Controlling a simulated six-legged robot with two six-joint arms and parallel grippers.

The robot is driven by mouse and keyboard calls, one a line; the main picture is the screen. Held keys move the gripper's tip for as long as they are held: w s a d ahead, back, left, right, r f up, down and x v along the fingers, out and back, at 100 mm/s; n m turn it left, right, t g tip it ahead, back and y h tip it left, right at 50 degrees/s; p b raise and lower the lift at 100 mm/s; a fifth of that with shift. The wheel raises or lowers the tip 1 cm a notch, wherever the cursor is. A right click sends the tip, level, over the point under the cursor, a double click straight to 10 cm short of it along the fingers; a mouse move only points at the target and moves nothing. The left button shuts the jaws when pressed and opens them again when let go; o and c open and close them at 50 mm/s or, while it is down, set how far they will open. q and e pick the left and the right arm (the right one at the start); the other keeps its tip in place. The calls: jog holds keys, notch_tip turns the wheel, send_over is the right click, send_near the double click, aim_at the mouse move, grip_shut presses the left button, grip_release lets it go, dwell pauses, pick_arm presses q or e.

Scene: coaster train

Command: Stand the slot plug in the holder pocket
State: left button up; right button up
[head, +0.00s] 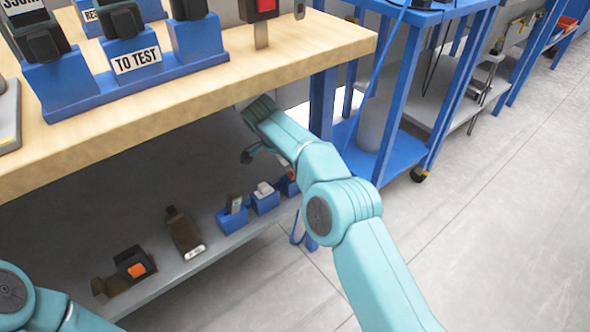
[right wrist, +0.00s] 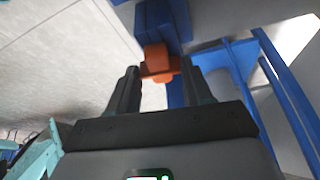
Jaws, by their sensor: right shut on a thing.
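My right gripper (right wrist: 159,68) is shut on an orange piece, which I take to be the slot plug (right wrist: 157,56). The plug sits between the fingertips, right in front of a blue block that looks like a holder (right wrist: 162,18). I cannot tell whether the plug is in a pocket or only beside it. In the head view my right arm reaches down under the bench, and its gripper (head: 252,152) is partly hidden by the wrist. A blue holder (head: 288,187) at the shelf's far end is partly covered by my arm. My left gripper is out of view.
The lower shelf (head: 212,252) carries two more blue holders (head: 232,220) with small pieces, a brown device (head: 183,231) and a dark device with an orange patch (head: 134,263). The wooden bench top (head: 180,92) overhangs it. A blue leg (head: 323,100) and cart (head: 398,155) stand at the right.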

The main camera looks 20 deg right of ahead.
jog(key=shift+r+p, duration=0.45)
jog(key=shift+r, duration=0.15)
notch_tip(320, 180, up, 3)
jog(key=shift+f+p, duration=0.1)
jog(key=shift+p, duration=0.95)
jog(key=s+d+r, duration=0.1)
jog(key=s+d, duration=0.2)
jog(key=s, duration=0.5)
jog(key=s+d, duration=0.3)
jog(key=s, duration=0.6)
jog(key=shift+r, duration=0.35)
